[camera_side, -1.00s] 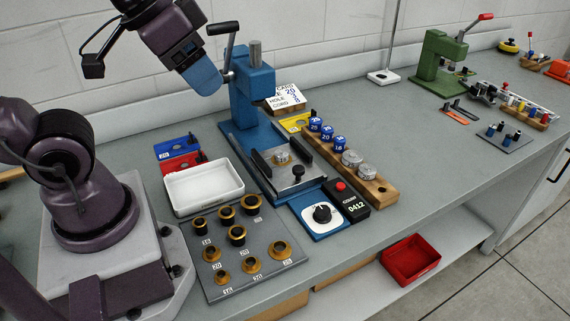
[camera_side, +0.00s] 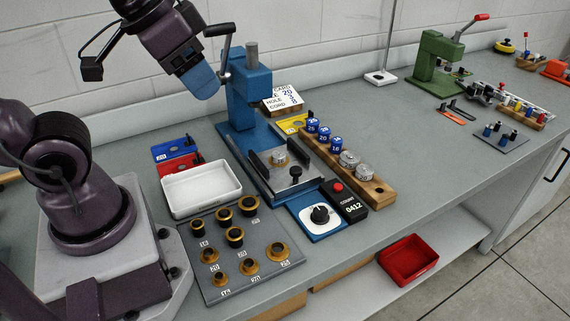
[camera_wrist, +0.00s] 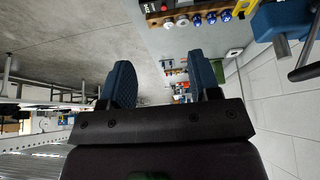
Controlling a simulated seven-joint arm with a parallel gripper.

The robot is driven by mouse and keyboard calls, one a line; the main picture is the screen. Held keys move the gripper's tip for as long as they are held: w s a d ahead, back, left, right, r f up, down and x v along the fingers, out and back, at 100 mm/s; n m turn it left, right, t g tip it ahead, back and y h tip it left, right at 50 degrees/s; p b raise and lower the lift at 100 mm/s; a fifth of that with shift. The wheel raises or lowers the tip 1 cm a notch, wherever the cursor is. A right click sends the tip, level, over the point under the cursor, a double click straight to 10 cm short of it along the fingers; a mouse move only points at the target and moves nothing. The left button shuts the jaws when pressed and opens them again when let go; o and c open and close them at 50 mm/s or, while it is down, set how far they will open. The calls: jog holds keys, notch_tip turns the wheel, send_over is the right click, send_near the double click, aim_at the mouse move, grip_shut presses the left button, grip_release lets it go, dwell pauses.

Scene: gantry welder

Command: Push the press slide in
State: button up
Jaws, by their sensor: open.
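The press slide (camera_side: 291,183) is a grey plate with a black knob (camera_side: 295,171) at its front. It sits at the foot of the blue press (camera_side: 251,96), between dark side rails, with a small brass-and-silver piece (camera_side: 279,158) on it. How far in the slide stands is hard to tell. My gripper (camera_side: 207,92) hangs left of the press head, well above the bench and apart from the slide. In the wrist view my gripper (camera_wrist: 163,82) shows two blue fingers spread apart with nothing between them. The blue press head (camera_wrist: 280,22) shows at upper right there.
A white tray (camera_side: 202,189) and a grey plate of brass rings (camera_side: 243,282) lie left of the slide. A wooden rack (camera_side: 377,191) is at right. The press lever (camera_side: 224,46) is close to my gripper.

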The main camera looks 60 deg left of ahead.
jog(key=w+a+f+g, duration=0.35)
jog(key=w+f, duration=0.25)
jog(key=w, duration=0.2)
jog(key=g, duration=0.2)
send_over(296, 169)
notch_tip(296, 169, down, 10)
notch_tip(296, 169, down, 13)
jog(key=shift+r, duration=0.15)
